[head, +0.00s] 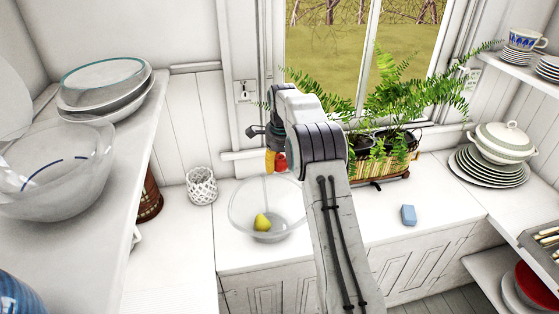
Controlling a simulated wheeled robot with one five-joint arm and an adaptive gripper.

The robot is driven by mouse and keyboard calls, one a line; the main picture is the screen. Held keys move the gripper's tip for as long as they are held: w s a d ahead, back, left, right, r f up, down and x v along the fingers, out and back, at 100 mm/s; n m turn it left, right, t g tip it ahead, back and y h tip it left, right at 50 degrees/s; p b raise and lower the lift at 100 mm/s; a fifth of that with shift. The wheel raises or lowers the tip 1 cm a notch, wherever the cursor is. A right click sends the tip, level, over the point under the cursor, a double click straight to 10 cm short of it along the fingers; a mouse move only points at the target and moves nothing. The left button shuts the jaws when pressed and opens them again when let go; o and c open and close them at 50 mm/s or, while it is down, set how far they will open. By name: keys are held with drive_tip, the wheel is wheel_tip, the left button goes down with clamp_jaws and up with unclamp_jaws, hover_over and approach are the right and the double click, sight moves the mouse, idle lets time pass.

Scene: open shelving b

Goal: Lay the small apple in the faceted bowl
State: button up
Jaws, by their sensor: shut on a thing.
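My gripper (273,157) is shut on the small red apple (281,162) and holds it above the counter. The arm and gripper hide part of the apple. A clear glass bowl (237,218), which I take for the faceted bowl, stands on the counter below the gripper. The apple appears over the bowl's far side and apart from it. A yellow-green fruit (262,222), perhaps a pear, lies inside the bowl. The facets are too fine to make out.
A white lattice holder (201,186) stands left of the bowl. Potted ferns (385,155) sit by the window. A blue block (408,215) lies on the clear counter at right. The left shelf holds large glass bowls (60,170); plates and a tureen (503,140) stand at right.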

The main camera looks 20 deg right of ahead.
wheel_tip(320, 180, down, 10)
drive_tip(key=b, duration=0.3)
drive_tip(key=shift+r, duration=0.15)
drive_tip(key=shift+b, duration=0.3)
idle(0.7)
drive_tip(key=shift+f+b, duration=4.05)
drive_tip(key=shift+f, duration=1.8)
drive_tip(key=shift+f+b, duration=0.6)
drive_tip(key=shift+f, duration=0.25)
drive_tip(key=o, duration=1.2)
drive_tip(key=shift+s, duration=0.1)
drive_tip(key=shift+o, duration=0.2)
drive_tip(key=shift+r, duration=0.1)
